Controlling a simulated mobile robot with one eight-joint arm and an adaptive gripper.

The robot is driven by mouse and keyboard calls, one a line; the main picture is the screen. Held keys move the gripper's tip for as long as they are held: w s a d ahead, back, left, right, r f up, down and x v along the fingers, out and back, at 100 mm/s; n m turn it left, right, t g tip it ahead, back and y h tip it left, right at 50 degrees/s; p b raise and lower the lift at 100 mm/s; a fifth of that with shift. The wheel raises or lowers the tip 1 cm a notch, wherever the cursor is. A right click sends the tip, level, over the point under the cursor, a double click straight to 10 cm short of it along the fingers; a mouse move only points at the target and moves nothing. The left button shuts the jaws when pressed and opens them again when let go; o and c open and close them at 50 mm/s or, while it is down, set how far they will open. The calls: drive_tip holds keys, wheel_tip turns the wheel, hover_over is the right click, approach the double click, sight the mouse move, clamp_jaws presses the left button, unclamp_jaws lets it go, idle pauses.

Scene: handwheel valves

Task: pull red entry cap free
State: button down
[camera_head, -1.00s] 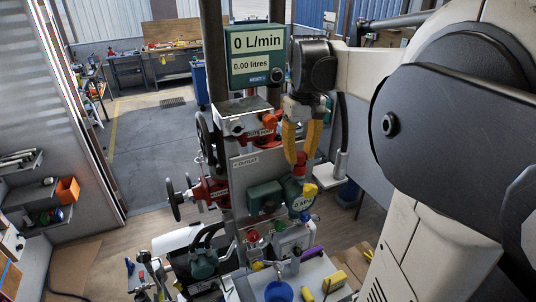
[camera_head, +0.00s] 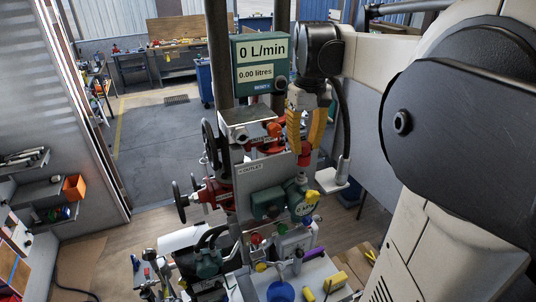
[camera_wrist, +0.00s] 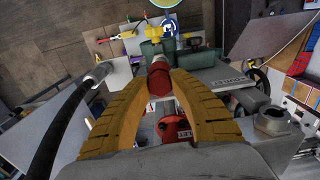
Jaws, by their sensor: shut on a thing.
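My gripper (camera_head: 305,145) has yellow fingers and hangs down from the wrist, shut on the red entry cap (camera_head: 304,157). In the wrist view the red cap (camera_wrist: 159,82) sits between the two fingertips. In the head view the cap is just above the neck of the green body (camera_head: 268,203), with a small gap seeming to show between them. The fingers hide part of the cap, and its underside is hard to make out.
A grey outlet panel (camera_head: 262,172), red valves with dark handwheels (camera_head: 181,202) and a flow display (camera_head: 262,62) stand to the left.

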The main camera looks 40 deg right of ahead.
drive_tip(key=shift+r+p, duration=1.2)
drive_tip(key=shift+r, duration=0.85)
